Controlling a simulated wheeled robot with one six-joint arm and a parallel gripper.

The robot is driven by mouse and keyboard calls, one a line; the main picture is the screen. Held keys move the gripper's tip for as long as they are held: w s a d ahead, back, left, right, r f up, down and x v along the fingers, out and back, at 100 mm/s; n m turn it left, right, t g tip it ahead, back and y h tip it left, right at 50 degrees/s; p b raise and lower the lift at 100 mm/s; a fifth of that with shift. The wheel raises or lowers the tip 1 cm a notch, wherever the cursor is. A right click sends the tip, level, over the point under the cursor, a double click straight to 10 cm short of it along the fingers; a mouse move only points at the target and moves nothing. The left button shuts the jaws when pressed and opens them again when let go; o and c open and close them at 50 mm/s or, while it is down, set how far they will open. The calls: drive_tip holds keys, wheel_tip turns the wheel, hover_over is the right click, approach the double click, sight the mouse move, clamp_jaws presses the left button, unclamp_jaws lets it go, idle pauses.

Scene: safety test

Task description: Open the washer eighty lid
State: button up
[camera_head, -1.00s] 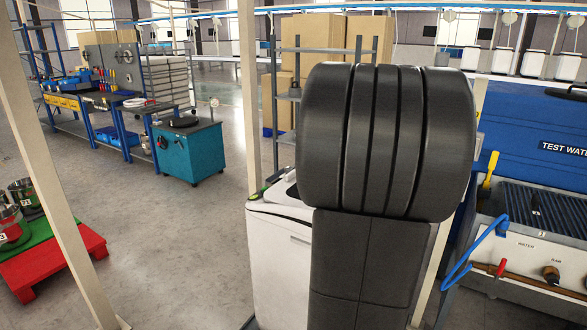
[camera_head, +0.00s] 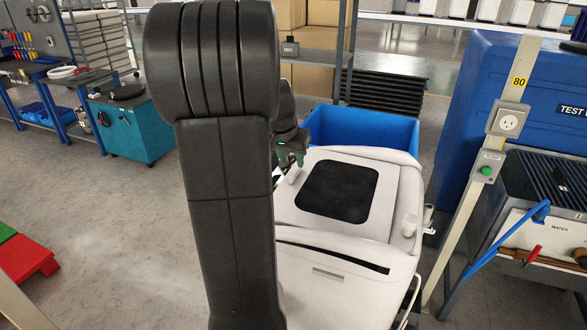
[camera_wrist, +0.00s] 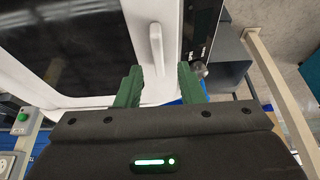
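The washer (camera_head: 320,290) is a white top-loading machine in the middle of the head view. Its white lid (camera_head: 380,222) with a dark window (camera_head: 338,190) lies flat and looks closed. My gripper (camera_head: 291,158) is at the left edge of the lid, partly hidden behind my arm. In the wrist view my gripper's green fingers (camera_wrist: 160,82) are apart, one on each side of the white lid handle (camera_wrist: 156,50). Gaps show between the fingers and the handle, so the gripper is open and not holding it. Whether the fingers reach down to the handle's depth is unclear.
A post marked 80 (camera_head: 519,80) with a socket and a green-button box (camera_head: 487,171) stands right of the washer. A blue bin (camera_head: 365,130) is behind it. A blue test-water unit (camera_head: 480,90) is at right. Open floor (camera_head: 130,220) lies to the left.

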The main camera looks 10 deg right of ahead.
sight(295, 170)
drive_tip(key=shift+x, duration=2.4)
drive_tip(key=shift+d+r, duration=0.1)
clamp_jaws()
